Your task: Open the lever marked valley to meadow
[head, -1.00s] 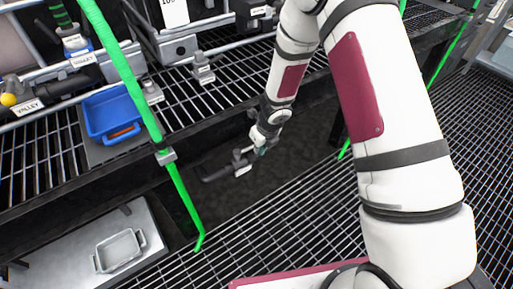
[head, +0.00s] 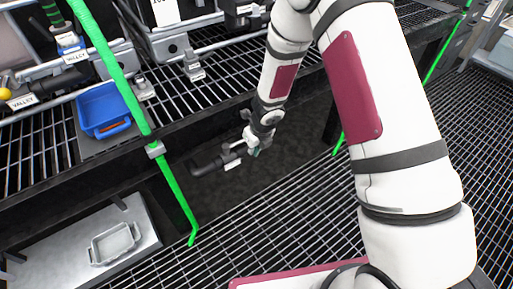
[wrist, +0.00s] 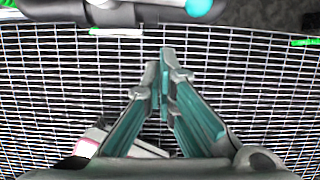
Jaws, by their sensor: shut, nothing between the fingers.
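Near my gripper (head: 255,150) in the head view is a dark grey lever or pipe piece (head: 207,166) with a white tag (head: 232,166), under the front edge of the shelf. The tag's writing is too small to read, so I cannot tell whether it says valley to meadow. In the wrist view, a dark grey bar (wrist: 110,13) with a teal end crosses the top, beyond the fingertips. My gripper (wrist: 160,62) is shut and empty there, with its teal-padded fingers together over open grating. It looks apart from the bar.
A green bar (head: 128,98) slants down in front of the shelf. A metal tray (head: 114,244) lies lower left. Grating floor (head: 290,215) is open in front.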

